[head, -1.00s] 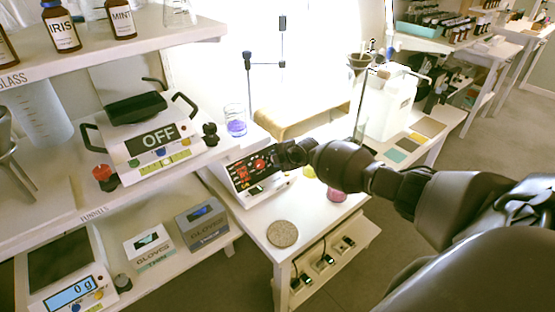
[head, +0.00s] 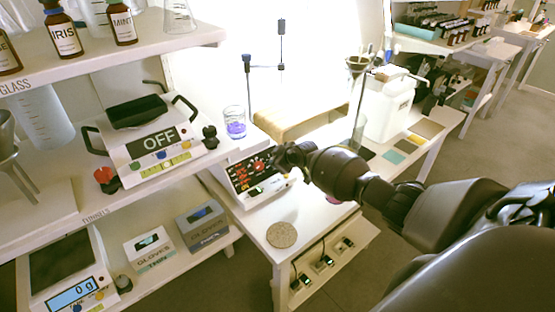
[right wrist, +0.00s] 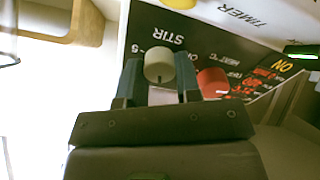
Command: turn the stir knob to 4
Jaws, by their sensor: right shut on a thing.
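In the right wrist view, a round cream stir knob (right wrist: 159,66) sits below the word STIR on the panel (right wrist: 150,25). My right gripper (right wrist: 159,82) is shut on this knob, with one dark finger on each side of it. In the head view my right gripper (head: 279,158) reaches the panel's right side and hides the knob. The knob's setting cannot be read clearly. My left gripper is not in view.
A red knob (right wrist: 212,83) sits close to the right finger. A round cork mat (head: 282,235) lies in front of the stirrer.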

